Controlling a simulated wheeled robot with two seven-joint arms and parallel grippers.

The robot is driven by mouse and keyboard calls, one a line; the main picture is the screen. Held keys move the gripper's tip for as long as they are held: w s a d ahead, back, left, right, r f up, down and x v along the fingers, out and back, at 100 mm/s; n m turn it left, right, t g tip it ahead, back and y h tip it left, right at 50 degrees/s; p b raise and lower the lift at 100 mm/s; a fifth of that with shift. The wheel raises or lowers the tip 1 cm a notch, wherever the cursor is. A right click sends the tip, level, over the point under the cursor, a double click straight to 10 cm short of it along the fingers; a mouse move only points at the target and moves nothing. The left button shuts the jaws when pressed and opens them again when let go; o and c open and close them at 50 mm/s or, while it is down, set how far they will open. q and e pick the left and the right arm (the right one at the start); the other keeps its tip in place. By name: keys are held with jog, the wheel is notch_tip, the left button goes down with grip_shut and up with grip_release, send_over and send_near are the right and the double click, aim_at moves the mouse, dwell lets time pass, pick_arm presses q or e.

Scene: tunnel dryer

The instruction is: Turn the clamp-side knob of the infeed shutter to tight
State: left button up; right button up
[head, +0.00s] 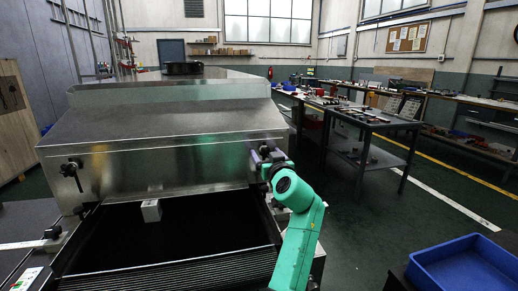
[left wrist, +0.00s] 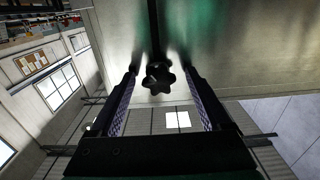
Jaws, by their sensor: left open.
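The steel infeed shutter (head: 160,133) spans the dryer's mouth in the head view. My left gripper (head: 262,153) is at its right end, and the arm hides the knob there. In the left wrist view a black star-shaped knob (left wrist: 158,78) on a dark stem sits between the fingertips of my open left gripper (left wrist: 159,73). Gaps show on both sides of the knob, so the fingers do not seem to touch it. Another dark knob (head: 70,170) is on the shutter's left end. I cannot tell any tight mark. My right gripper is not in view.
A pale block (head: 151,210) stands on the dark infeed belt (head: 190,235) below the shutter. A grey workbench (head: 372,118) with small parts is at the right. A blue tray (head: 465,265) is at the lower right. Open floor lies between them.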

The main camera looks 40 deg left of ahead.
pick_arm(q)
jog(key=shift+w+a, duration=0.1)
jog(key=shift+d+r, duration=0.25)
jog(key=shift+d, duration=0.1)
jog(key=shift+s, duration=0.2)
jog(key=c, duration=0.4)
grip_shut()
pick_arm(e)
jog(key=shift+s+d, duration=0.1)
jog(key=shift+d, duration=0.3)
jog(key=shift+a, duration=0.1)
